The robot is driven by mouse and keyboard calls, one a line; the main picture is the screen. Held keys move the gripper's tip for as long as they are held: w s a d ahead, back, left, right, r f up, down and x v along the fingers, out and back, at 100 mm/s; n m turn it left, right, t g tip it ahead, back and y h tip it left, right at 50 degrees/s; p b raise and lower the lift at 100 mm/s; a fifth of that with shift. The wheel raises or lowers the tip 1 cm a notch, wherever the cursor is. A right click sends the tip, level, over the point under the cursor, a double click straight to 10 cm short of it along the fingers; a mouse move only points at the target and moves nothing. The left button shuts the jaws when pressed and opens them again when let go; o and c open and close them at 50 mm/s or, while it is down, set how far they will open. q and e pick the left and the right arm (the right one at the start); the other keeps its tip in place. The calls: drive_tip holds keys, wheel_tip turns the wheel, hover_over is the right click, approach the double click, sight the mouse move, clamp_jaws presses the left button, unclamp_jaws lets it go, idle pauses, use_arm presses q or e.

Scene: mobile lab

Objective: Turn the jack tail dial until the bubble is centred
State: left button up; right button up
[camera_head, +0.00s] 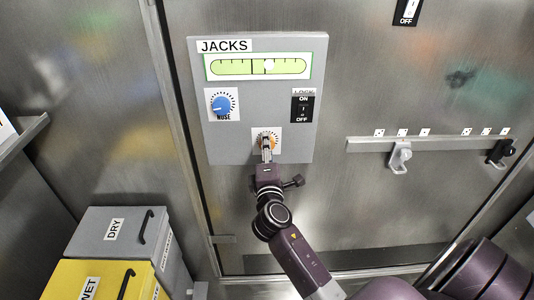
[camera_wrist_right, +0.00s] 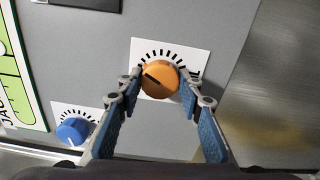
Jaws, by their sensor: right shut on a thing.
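The orange tail dial (camera_wrist_right: 160,79) sits on a white scale plate at the bottom of the grey JACKS panel (camera_head: 230,140). My right gripper (camera_wrist_right: 160,84) has its fingers on both sides of the dial and is shut on it. In the head view my right gripper (camera_head: 267,150) covers most of the dial. The green bubble gauge (camera_head: 230,68) is at the panel's top. My left gripper is not in view.
The blue NOSE dial (camera_head: 221,104) is on the panel's left and a black ON/OFF switch (camera_head: 303,109) on its right. A rail with hooks (camera_head: 400,155) is on the wall to the right. Grey DRY (camera_head: 118,230) and yellow WET (camera_head: 95,280) boxes stand at lower left.

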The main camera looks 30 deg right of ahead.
sight(267, 112)
drive_tip(key=shift+f+m+b, duration=0.1)
drive_tip(key=shift+m+b, duration=2.25)
drive_tip(key=shift+m, duration=2.25)
drive_tip(key=o, duration=1.1)
wheel_tip(267, 112, up, 10)
drive_tip(key=shift+r, duration=0.1)
